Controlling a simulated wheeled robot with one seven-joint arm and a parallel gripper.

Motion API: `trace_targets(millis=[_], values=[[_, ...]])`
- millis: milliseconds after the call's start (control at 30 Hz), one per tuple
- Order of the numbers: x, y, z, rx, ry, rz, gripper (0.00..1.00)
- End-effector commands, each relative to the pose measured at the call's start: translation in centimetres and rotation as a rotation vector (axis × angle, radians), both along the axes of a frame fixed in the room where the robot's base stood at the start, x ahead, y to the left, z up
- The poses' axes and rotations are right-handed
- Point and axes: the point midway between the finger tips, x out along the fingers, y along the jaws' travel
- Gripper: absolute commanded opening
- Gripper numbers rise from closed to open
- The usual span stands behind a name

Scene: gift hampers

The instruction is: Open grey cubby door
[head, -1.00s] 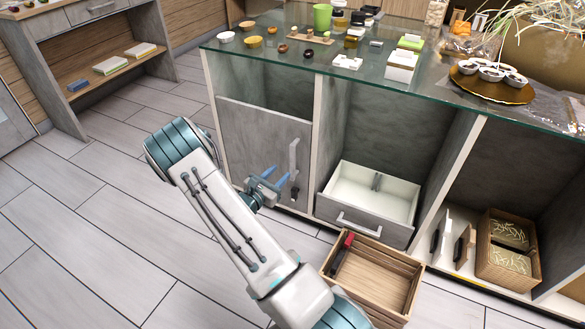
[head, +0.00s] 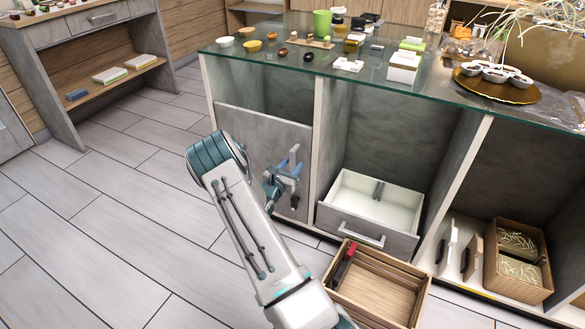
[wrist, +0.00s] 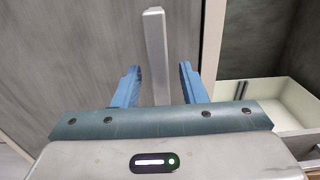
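The grey cubby door (head: 250,143) is a flat panel in the left bay of the glass-topped counter, and it looks shut. Its upright bar handle (wrist: 155,50) is light grey and stands near the door's right edge. My gripper (wrist: 160,72) is open at the door, with its blue fingers on either side of the handle and a gap showing on both sides. In the head view my gripper (head: 284,175) covers most of the handle. The handle's lower part is hidden behind my gripper in the wrist view.
An open white-lined drawer (head: 366,222) juts out to the right of the door. A wooden crate (head: 378,285) stands on the floor before it. Small dishes and a green cup (head: 322,22) stand on the glass top (head: 395,88). The floor to the left is clear.

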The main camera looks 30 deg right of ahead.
Motion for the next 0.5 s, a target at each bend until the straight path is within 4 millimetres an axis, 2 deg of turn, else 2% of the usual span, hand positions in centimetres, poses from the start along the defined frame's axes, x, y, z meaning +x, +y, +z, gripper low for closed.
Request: trace_targets(millis=[133, 433, 500], values=[[0.48, -0.91, -0.02, 0.000, 0.000, -0.001, 0.38], [0.58, -1.04, 0.05, 0.000, 0.000, 0.000, 0.38], [0.57, -1.03, 0.05, 0.000, 0.000, 0.000, 0.19]])
